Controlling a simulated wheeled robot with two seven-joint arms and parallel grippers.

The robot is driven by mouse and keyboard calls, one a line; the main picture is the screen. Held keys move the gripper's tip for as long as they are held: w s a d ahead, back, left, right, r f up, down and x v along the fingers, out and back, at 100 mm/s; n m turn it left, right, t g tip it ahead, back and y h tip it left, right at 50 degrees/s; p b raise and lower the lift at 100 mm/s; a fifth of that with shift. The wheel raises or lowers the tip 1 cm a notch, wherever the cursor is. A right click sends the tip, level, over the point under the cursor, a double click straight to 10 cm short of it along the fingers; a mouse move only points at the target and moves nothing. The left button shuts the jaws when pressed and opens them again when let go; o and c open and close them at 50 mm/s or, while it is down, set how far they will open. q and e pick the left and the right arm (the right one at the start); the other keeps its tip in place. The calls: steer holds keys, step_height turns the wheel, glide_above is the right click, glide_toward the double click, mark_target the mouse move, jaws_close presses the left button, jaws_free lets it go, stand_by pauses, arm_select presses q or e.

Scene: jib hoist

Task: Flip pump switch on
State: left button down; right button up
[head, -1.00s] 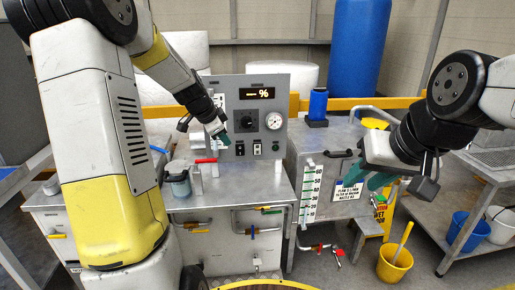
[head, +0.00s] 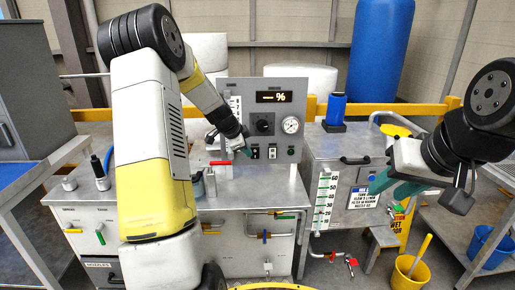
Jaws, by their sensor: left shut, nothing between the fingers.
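The grey control panel (head: 228,88) stands at the back of the metal bench. It carries a lit display (head: 274,97) showing a dash and a percent sign, a black knob (head: 263,124) and a round gauge (head: 291,125). Below the knob are two small switches, a left one (head: 255,153) and a right one (head: 272,152). Their labels and positions are too small to read. My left gripper (head: 247,151) is shut and empty, its teal tips right beside the left switch; contact cannot be told. My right gripper (head: 394,187) is open and empty in front of the tank cabinet.
A red-handled valve (head: 221,163) stands on the bench (head: 245,195), left of the switches. A yellow bucket (head: 409,272) is on the floor at right. A grey cabinet (head: 30,90) stands at far left.

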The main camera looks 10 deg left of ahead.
mark_target(257, 156)
arm_select(q)
steer(key=w+f, duration=0.6)
steer(key=w, duration=0.1)
steer(key=shift+w+d, duration=0.2)
steer(key=shift+w+f, duration=0.1)
steer(key=shift+w, duration=0.1)
stand_by(0.3)
steer(key=shift+r, duration=0.9)
